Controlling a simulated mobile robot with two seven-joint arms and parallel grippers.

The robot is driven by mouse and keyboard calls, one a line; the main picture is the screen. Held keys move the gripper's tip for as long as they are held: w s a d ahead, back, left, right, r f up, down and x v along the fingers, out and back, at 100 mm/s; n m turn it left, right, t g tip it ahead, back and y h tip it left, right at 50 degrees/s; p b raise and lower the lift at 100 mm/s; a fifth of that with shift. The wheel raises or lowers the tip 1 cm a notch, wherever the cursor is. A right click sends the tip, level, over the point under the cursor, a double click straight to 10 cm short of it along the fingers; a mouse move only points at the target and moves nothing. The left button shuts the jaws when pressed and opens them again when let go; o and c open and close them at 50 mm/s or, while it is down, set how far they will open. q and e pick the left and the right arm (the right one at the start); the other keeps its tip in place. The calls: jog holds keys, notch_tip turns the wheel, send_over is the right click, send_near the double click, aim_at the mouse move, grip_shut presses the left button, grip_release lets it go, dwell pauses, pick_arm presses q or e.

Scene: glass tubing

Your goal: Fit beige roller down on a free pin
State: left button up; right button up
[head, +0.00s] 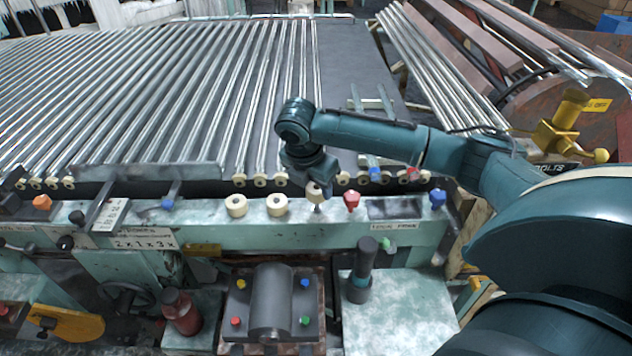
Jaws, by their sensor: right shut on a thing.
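My right gripper (313,182) comes in from the right and points down over the green front rail (330,235). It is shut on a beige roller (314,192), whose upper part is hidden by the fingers. A short metal pin (317,208) shows directly under the roller; I cannot tell whether the roller is around its tip or just above it. Two other beige rollers, one on the left (236,206) and one nearer the gripper (277,206), sit on the rail to the left. My left gripper is not in view.
A red knob (351,201) stands close right of the held roller, and a blue knob (437,199) farther right. Long glass tubes (200,90) fill the bed behind, with several beige tube-end wheels along its edge. A dark upright handle (365,262) stands in front.

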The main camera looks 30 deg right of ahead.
aim_at(316, 197)
jog(key=shift+f+b, duration=0.3)
jog(key=shift+f, duration=1.65)
jog(key=o, duration=1)
jog(key=shift+o, duration=0.2)
jog(key=v, duration=1.3)
jog(key=shift+r+b, duration=0.15)
jog(key=shift+b, duration=0.15)
